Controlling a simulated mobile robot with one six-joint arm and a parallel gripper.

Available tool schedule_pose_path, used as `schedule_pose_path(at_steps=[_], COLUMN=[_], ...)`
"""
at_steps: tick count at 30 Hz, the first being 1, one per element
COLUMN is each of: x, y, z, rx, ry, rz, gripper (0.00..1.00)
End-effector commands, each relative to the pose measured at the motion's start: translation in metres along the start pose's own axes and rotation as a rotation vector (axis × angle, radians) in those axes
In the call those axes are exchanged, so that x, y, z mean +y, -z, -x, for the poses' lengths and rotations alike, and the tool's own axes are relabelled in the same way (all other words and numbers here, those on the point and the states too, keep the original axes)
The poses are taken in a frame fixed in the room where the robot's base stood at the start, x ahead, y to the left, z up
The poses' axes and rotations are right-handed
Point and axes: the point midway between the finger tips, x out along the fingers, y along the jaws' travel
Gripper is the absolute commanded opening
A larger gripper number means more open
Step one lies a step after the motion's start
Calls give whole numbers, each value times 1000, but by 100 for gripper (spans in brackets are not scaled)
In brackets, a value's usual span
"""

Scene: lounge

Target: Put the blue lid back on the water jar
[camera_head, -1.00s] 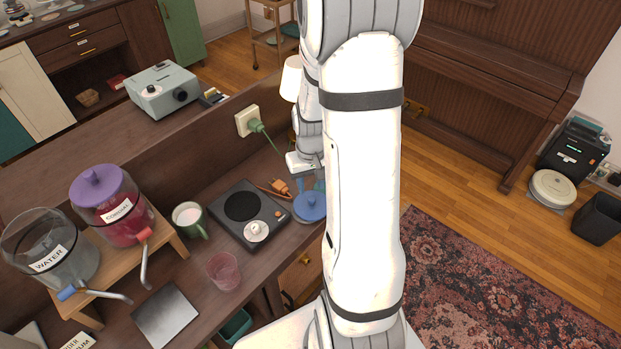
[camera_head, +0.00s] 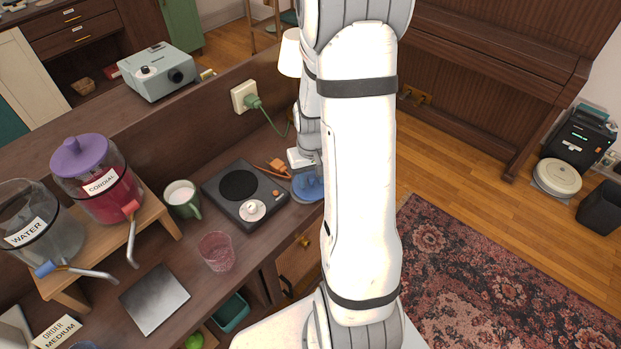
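The water jar (camera_head: 62,240) is a clear jar with a WATER label and a blue tap, on a wooden stand at the left; its top is open. The blue lid (camera_head: 309,189) lies on the counter to the right of the hot plate, partly hidden by my arm. My gripper (camera_head: 303,174) points down right at the lid's top, over its knob. Its fingers are small and partly hidden, so I cannot tell whether they are open or shut on the knob.
The cordial jar (camera_head: 98,196) with a purple lid stands beside the water jar. A green mug (camera_head: 189,207), a hot plate (camera_head: 222,187), an orange plug (camera_head: 275,168), a pink glass (camera_head: 217,254) and a metal plate (camera_head: 155,299) lie between the lid and jars. A lamp (camera_head: 290,55) stands behind my gripper.

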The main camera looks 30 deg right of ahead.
Motion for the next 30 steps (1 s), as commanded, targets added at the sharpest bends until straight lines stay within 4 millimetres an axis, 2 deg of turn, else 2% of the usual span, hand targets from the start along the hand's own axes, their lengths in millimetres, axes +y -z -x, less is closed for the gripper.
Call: schedule_pose_path(at_steps=[1, 2, 11, 21, 22, 23, 30], x=[-1, -1, 0, 0, 0, 0, 0], y=[-8, -8, -9, -9, -9, -9, -7], z=[-11, -11, -13, -5, -3, -2, 10], rx=[-24, -24, -25, -26, -26, -26, -22], ry=[4, 4, 4, 4, 4, 4, 4], rz=[-1, -1, -2, -2, -2, -2, -2], gripper=[38, 38, 14, 13, 11, 1, 0])
